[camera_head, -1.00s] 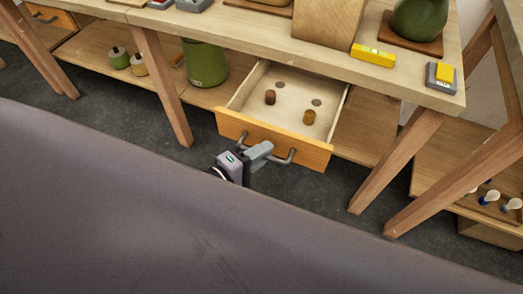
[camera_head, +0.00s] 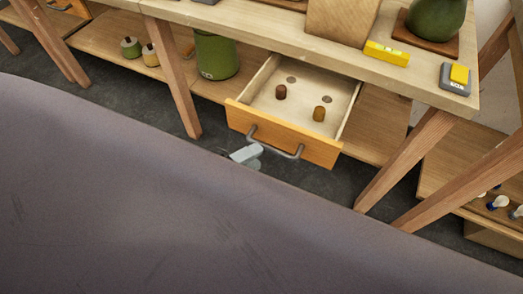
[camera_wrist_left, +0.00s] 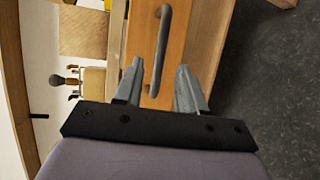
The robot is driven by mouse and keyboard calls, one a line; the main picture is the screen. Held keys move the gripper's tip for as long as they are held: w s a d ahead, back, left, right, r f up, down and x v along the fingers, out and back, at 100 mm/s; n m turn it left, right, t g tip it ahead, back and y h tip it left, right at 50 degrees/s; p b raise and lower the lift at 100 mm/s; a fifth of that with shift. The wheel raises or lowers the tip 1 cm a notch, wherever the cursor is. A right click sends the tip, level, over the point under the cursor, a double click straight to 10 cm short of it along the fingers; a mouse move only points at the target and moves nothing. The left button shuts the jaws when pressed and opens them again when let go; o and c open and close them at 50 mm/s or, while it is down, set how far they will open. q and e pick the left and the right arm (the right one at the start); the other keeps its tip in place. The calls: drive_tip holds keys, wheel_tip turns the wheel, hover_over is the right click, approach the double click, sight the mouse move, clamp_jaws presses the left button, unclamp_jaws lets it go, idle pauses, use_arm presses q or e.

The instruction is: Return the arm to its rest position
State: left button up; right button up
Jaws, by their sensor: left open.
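My left gripper (camera_head: 246,154) is just in front of the open drawer (camera_head: 236,112), near the drawer's grey handle (camera_head: 298,152). In the left wrist view the two fingers of my left gripper (camera_wrist_left: 160,88) are spread apart, and the handle (camera_wrist_left: 164,22) shows beyond and between them. They do not grip it. The drawer holds a dark brown peg (camera_head: 281,92) and a lighter brown peg (camera_head: 319,114). Much of my left arm is hidden behind the large grey surface in the foreground. My right gripper is not in view.
The workbench top (camera_head: 260,22) lies above the drawer, with a yellow block (camera_head: 387,53) and a grey device with a yellow part (camera_head: 456,78) on it. A green bin (camera_head: 216,56) stands on the lower shelf. Wooden legs (camera_head: 176,80) flank the drawer. Dark floor (camera_head: 125,110) is clear.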

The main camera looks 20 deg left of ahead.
use_arm(q)
drive_tip(key=shift+s+a+r, duration=0.15)
drive_tip(key=shift+s+a, duration=0.1)
drive_tip(key=shift+s, duration=0.3)
drive_tip(key=s+a+m+g+y+p, duration=0.1)
drive_tip(key=m+p, duration=0.2)
drive_tip(key=m, duration=0.2)
drive_tip(key=s+a+m+g+y+p, duration=0.1)
drive_tip(key=s+m+y+p, duration=0.1)
drive_tip(key=m+p, duration=0.2)
drive_tip(key=s+a+f+m+g+y+p, duration=0.1)
drive_tip(key=m+g+p, duration=0.1)
drive_tip(key=m, duration=0.5)
drive_tip(key=shift+s+f+p, duration=0.1)
drive_tip(key=shift+s+p, duration=0.15)
drive_tip(key=shift+p, duration=0.4)
